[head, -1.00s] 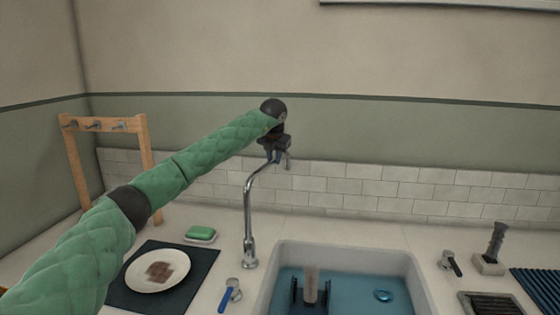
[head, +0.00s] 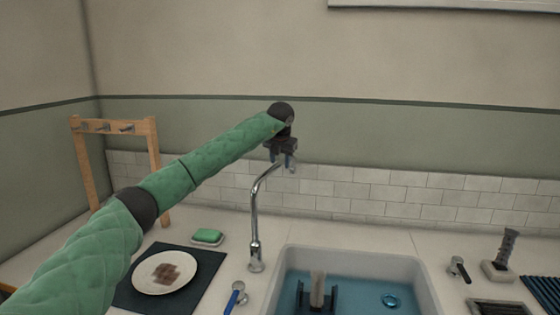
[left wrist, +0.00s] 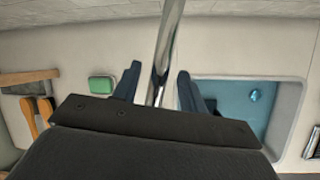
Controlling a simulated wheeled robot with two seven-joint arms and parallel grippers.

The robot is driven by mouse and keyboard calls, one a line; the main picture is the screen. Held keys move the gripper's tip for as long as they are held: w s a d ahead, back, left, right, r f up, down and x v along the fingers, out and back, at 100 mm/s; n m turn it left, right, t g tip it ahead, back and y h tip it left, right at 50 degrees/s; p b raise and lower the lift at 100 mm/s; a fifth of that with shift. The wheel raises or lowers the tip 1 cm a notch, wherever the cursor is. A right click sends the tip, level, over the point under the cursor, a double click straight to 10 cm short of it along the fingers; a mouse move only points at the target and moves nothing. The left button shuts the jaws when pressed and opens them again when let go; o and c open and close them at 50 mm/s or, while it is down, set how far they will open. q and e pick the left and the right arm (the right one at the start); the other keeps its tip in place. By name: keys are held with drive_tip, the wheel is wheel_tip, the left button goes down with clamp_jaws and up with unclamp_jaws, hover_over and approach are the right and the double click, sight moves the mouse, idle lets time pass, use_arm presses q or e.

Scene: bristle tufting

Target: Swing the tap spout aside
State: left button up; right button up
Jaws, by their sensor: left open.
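The chrome tap spout (head: 255,210) rises from the counter at the left rim of the sink and bends up toward the back right. My left gripper (head: 284,161) is at the spout's upper end. In the left wrist view the spout (left wrist: 166,50) runs between the two spread dark blue fingers of the gripper (left wrist: 157,85), with a gap on either side. The gripper is open. The spout's tip is hidden behind the gripper in the head view. My right gripper is not in view.
The white sink (head: 430,290) holds blue water. A white plate with brown pieces (head: 165,272) lies on a dark mat (head: 208,280). A green soap (head: 207,236), a blue-handled tool (head: 235,297) and a wooden rack (head: 154,160) stand left. A tiled wall (head: 350,195) is close behind.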

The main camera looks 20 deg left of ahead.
use_arm(q)
drive_tip(key=b+v, duration=0.1)
drive_tip(key=v, duration=0.6)
drive_tip(key=shift+s+r, duration=0.2)
drive_tip(key=shift+r, duration=0.1)
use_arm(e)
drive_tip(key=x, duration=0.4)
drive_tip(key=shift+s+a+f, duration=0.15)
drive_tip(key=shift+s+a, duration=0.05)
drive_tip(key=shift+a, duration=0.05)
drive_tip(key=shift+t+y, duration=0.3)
